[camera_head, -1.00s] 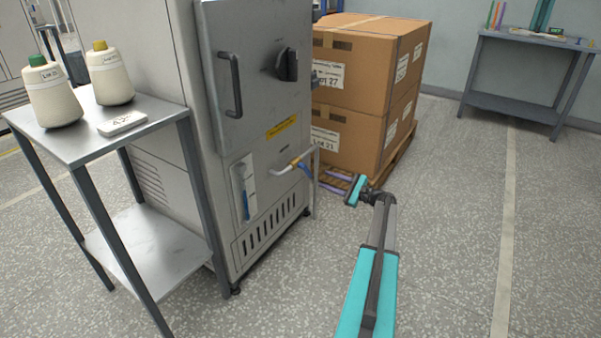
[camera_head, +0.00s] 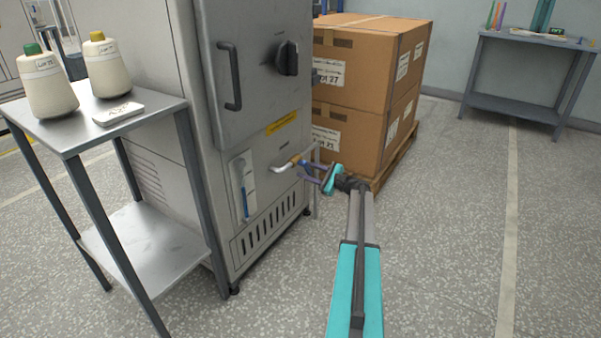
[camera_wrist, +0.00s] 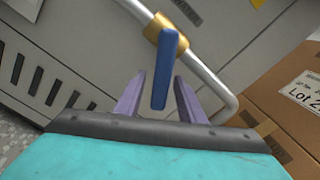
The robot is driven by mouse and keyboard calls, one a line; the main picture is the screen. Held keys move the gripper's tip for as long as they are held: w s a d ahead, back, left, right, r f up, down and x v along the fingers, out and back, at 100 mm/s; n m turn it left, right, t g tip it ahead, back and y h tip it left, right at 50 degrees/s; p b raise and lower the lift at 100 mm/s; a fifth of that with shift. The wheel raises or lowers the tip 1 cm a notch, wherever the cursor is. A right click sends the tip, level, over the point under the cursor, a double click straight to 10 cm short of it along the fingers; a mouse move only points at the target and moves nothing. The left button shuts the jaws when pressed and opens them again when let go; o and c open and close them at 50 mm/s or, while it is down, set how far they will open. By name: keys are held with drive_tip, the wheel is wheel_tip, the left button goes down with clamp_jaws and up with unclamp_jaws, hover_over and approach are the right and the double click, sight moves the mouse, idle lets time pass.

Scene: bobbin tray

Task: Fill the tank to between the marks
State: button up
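The grey machine (camera_head: 262,150) has a sight gauge (camera_head: 244,186) low on its front, with a blue column inside; its marks are too small to read. A pipe (camera_head: 283,167) with a brass valve comes out beside it. In the wrist view the brass valve body (camera_wrist: 162,28) sits on the pale pipe (camera_wrist: 208,76), and its blue lever (camera_wrist: 165,70) points down toward my gripper (camera_wrist: 158,100). The two purple fingers are apart, one on each side of the lever's end, with visible gaps. In the head view my gripper (camera_head: 312,172) is at the valve and hides part of it.
Stacked cardboard boxes (camera_head: 365,75) on a pallet stand close behind my gripper. A metal side table (camera_head: 150,110) with two yarn cones stands left of the machine. A workbench (camera_head: 520,75) is at the back right. The floor on the right is clear.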

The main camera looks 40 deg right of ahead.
drive_tip(key=shift+b+x, duration=0.3)
drive_tip(key=shift+x, duration=1.15)
clamp_jaws()
